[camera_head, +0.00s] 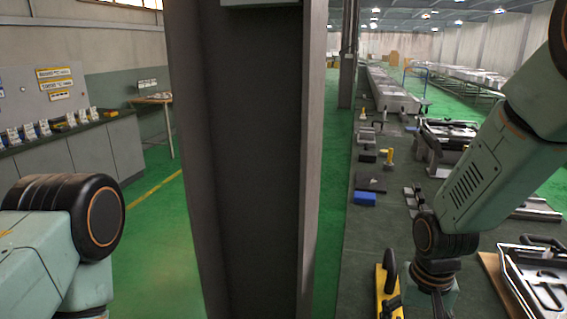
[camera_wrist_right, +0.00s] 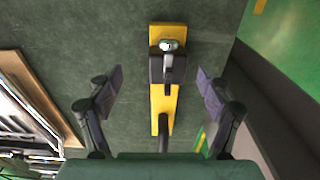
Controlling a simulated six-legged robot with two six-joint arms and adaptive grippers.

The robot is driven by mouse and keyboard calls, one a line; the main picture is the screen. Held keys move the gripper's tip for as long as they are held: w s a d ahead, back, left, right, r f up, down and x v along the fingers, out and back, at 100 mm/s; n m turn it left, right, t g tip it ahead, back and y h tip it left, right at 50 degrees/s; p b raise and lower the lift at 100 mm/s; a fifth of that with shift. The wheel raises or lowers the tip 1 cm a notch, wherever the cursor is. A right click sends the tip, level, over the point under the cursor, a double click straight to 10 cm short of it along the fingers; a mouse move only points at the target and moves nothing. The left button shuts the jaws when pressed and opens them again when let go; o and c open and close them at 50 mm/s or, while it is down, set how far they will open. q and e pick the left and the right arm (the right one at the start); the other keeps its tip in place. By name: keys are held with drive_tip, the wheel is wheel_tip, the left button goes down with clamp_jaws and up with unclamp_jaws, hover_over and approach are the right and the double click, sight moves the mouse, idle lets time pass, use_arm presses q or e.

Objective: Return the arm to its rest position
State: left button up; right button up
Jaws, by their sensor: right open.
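My right arm reaches down over the dark green bench at the right of the head view, its gripper mostly cut off by the bottom edge. In the right wrist view my right gripper (camera_wrist_right: 160,93) is open, its two dark fingers spread wide with nothing held. A yellow bar-shaped tool with a black handle (camera_wrist_right: 160,104) lies on the bench, seen between the fingers and touching neither. The tool also shows in the head view (camera_head: 380,292), left of my right wrist. My left arm shows at the lower left; its gripper is out of the picture.
A tall grey pillar (camera_head: 255,160) stands in the middle of the head view, left of the bench. A metal frame on a wooden board (camera_head: 492,268) lies at the right. A blue box (camera_head: 365,198) and several small parts lie farther along the bench (camera_head: 352,245).

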use_arm(q)
drive_tip(key=shift+r, duration=0.3)
use_arm(e)
drive_tip(key=shift+s+d+f+m, duration=0.15)
drive_tip(key=shift+d+f+m, duration=0.4)
drive_tip(key=shift+f, duration=0.1)
drive_tip(key=shift+s+d+f+m, duration=0.15)
drive_tip(key=shift+d+f+m, duration=0.4)
drive_tip(key=shift+f, duration=0.05)
